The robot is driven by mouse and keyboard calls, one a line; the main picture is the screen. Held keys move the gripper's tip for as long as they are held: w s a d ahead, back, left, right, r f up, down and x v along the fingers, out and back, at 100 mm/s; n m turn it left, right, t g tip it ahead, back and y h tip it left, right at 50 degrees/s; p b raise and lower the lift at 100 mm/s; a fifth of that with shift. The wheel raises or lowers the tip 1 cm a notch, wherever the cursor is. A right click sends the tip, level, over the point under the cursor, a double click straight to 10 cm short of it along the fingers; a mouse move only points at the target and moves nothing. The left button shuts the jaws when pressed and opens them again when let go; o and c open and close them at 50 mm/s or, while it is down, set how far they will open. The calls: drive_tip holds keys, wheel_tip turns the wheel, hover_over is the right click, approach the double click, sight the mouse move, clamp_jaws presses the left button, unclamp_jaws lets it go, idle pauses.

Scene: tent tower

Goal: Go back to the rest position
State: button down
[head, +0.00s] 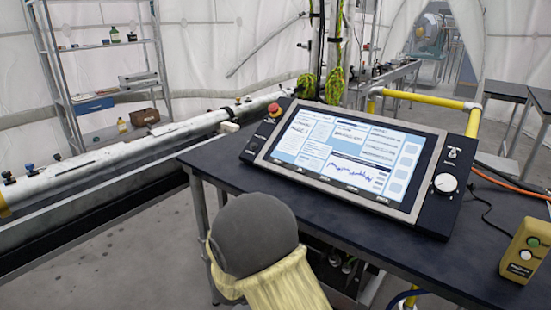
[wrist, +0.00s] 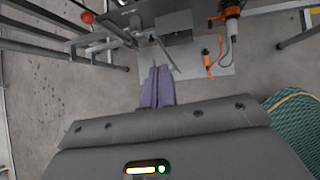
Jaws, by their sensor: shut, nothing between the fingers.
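My gripper (wrist: 158,72) shows in the wrist view as two purple fingers side by side, pointing away from the grey wrist body. The fingers are together with nothing between them. Beyond them lie the grey floor and a pale plate (wrist: 200,62) with grey and orange parts. In the head view, a grey rounded joint and yellow sleeve of my arm show at the bottom middle, in front of the table. The gripper itself is not seen in the head view.
A dark table (head: 225,160) carries a tilted control panel with a lit screen (head: 345,150), red button (head: 274,109) and white knob (head: 445,182). A yellow button box (head: 527,250) stands at the right. A long white pipe (head: 120,155) runs along the left; floor shows below it.

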drive_tip(key=s+d+r+m+g+y, duration=0.2)
drive_tip(key=s+d+r+m, duration=0.3)
drive_tip(key=s+d+m, duration=0.7)
drive_tip(key=s+d+r+m+g+y, duration=0.1)
drive_tip(key=s+d+r+m+g, duration=0.4)
drive_tip(key=m, duration=1.1)
drive_tip(key=d+r+t+p, duration=0.2)
drive_tip(key=d+r+p, duration=0.1)
drive_tip(key=r+p, duration=1.4)
drive_tip(key=shift+s+r+m+p, duration=0.25)
drive_tip(key=shift+r+m+p, duration=0.15)
drive_tip(key=shift+w, duration=0.15)
